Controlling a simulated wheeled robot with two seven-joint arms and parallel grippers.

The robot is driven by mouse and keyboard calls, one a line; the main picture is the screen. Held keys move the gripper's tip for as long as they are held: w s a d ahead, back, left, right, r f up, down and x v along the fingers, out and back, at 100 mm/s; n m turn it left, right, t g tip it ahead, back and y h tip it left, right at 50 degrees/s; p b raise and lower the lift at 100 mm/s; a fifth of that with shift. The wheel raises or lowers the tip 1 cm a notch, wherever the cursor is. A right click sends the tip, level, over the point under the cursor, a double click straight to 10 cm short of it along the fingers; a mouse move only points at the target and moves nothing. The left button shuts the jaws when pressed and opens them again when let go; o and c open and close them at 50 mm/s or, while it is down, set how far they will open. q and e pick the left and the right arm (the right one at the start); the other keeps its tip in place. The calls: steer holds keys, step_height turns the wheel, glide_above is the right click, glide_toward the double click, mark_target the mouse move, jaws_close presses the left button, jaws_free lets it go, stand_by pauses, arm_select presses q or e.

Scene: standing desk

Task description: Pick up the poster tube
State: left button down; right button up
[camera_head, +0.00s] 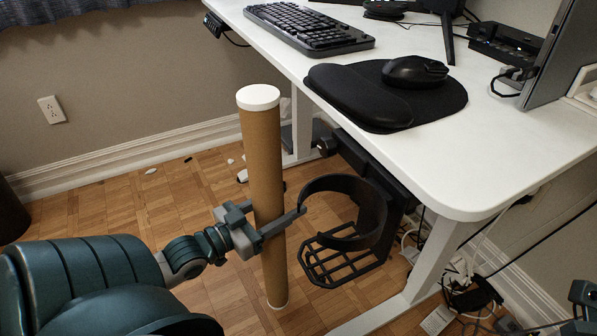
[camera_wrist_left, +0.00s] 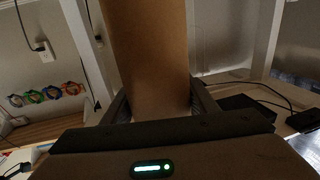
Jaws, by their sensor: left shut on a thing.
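The poster tube (camera_head: 262,160) is a long brown cardboard cylinder with white end caps. It stands nearly upright beside the desk in the head view. My left gripper (camera_head: 270,228) is shut on it below its middle, with a finger on each side. The left wrist view shows the tube (camera_wrist_left: 150,60) large between the fingers. A black ring holder with a grid base (camera_head: 345,250) hangs at the desk's side, just right of the tube. The tube is outside the ring. I cannot tell whether its lower end touches the floor. My right gripper cannot be made out.
The white desk (camera_head: 500,150) carries a keyboard (camera_head: 308,28), a mouse (camera_head: 414,72) on a black pad (camera_head: 345,90), and a monitor. Cables (camera_head: 465,275) lie under the desk at the right. Small white scraps are on the wood floor (camera_head: 130,220). The floor left of the tube is mostly clear.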

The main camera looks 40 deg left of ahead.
arm_select(q)
steer(key=shift+s+a+p, duration=0.15)
steer(key=shift+s, duration=0.55)
steer(key=shift+s+a+p, duration=0.1)
steer(key=shift+s+p, duration=0.05)
steer(key=shift+s, duration=0.5)
